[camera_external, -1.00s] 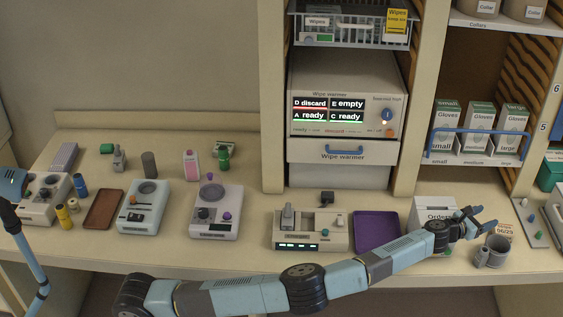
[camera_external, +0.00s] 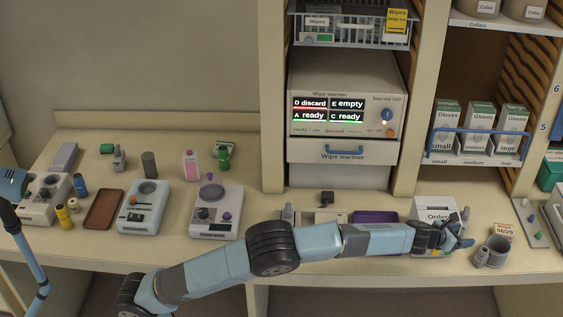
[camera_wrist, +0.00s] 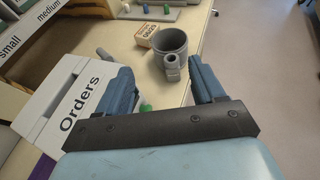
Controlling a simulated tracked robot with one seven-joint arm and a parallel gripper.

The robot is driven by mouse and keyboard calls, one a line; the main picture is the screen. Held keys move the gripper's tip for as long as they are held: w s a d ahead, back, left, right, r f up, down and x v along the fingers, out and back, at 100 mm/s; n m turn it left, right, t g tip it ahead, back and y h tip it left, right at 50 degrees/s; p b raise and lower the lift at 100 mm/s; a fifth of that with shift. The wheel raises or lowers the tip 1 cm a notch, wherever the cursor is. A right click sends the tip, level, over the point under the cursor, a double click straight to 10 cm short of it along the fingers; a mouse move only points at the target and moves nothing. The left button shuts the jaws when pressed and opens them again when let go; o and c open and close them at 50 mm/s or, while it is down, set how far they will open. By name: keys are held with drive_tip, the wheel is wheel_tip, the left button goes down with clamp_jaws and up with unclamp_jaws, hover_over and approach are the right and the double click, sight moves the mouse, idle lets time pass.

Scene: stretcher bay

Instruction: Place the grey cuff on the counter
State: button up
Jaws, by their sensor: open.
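The grey cuff (camera_external: 492,252) looks like a wide, open-topped ring with a short stub on its side. It stands on the counter (camera_external: 395,263) near the right front edge. It also shows in the wrist view (camera_wrist: 171,47), beyond and between my fingertips, with its stub facing me. My gripper (camera_external: 465,230) is just left of the cuff in the external view, beside the Orders box. Its two blue fingers are spread apart with nothing between them in the wrist view (camera_wrist: 160,80). The gripper and cuff are apart.
The white Orders box (camera_external: 434,206) is close behind my gripper. A small 06/29 box (camera_external: 502,231) stands just behind the cuff. A purple tray (camera_external: 376,216) is partly hidden by my arm. A grey board with small knobs (camera_external: 533,224) lies at the right.

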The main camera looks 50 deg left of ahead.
drive_tip(key=s, duration=0.2)
approach(478, 258)
drive_tip(key=shift+r+x, duration=0.15)
drive_tip(key=shift+x, duration=0.85)
drive_tip(key=shift+r+x, duration=0.1)
drive_tip(key=shift+x, duration=3.55)
drive_tip(key=shift+a+f, duration=0.1)
drive_tip(key=shift+f, duration=0.1)
clamp_jaws()
